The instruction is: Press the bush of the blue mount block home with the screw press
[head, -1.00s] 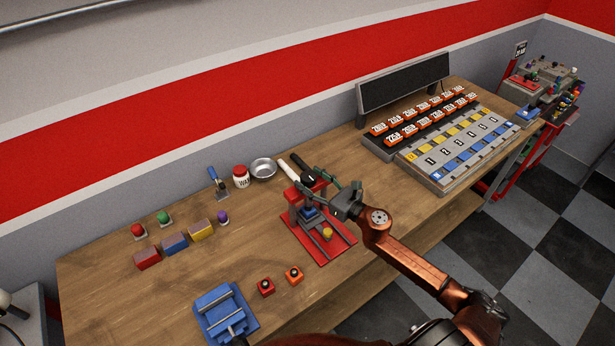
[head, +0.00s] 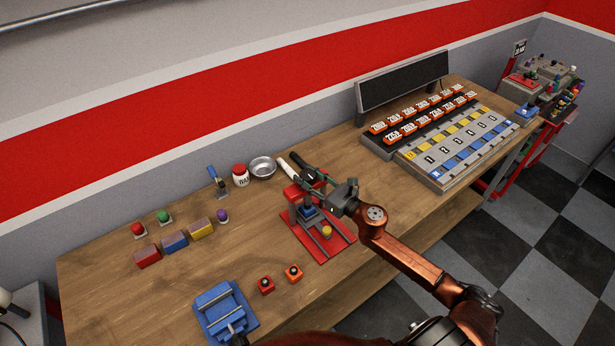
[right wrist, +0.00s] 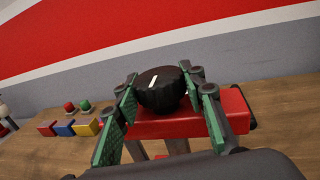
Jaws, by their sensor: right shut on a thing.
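The screw press stands on the workbench with a red base plate (head: 339,243) and a red crossbeam, which shows large in the right wrist view (right wrist: 170,129). On top is its black ribbed knob (right wrist: 160,91) with a white mark. My right gripper (head: 314,179) is at the top of the press, its green-padded fingers shut on the knob from both sides. The blue mount block (head: 309,211) sits under the crossbeam, partly hidden by the press frame; its bush cannot be made out. My left gripper is not in view.
A small yellow piece (head: 327,231) is on the press base. Two small red and orange blocks (head: 267,285) and a blue vise-like fixture (head: 224,312) are in front left. A metal bowl (head: 262,167) and a wax jar (head: 240,176) stand behind. A numbered tray (head: 440,183) is right.

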